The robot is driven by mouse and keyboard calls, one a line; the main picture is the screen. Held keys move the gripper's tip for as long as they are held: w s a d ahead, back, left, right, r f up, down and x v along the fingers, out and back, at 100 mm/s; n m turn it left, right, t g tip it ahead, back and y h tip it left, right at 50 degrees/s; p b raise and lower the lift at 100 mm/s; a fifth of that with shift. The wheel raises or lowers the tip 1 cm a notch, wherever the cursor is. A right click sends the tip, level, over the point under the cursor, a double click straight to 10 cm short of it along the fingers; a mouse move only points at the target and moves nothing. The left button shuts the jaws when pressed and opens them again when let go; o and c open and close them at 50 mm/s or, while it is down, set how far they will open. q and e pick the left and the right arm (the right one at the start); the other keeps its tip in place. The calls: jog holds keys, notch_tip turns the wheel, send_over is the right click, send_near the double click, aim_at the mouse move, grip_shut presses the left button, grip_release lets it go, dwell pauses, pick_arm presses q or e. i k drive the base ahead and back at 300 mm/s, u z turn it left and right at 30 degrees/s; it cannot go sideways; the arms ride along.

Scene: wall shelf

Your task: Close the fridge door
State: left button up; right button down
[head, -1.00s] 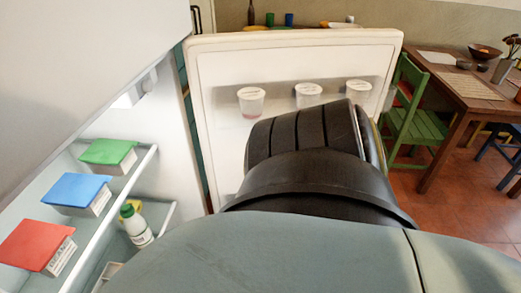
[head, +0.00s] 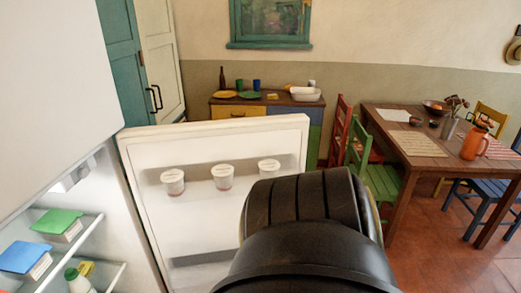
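The fridge door (head: 222,148) stands open in the head view, its inner side facing me, with several white cups on its upper shelf. The fridge body (head: 50,95) is at the left, its lit interior showing shelves with a green-lidded box (head: 57,222), a blue-lidded box (head: 24,258) and a bottle (head: 78,281). A dark, rounded part of my own arm covers the lower middle and hides the door's lower right part. I cannot tell whether it touches the door. Neither gripper can be seen.
A wooden dining table (head: 418,142) with a green chair (head: 377,178), a red chair (head: 340,125) and a blue chair (head: 480,205) stands at the right. A sideboard (head: 268,106) stands behind the door. Red tiled floor (head: 445,235) shows between them.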

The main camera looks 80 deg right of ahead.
aim_at(193, 236)
jog(key=k, duration=0.2)
jog(key=u, duration=2.25)
jog(key=k, duration=2.95)
jog(key=z, duration=2.15)
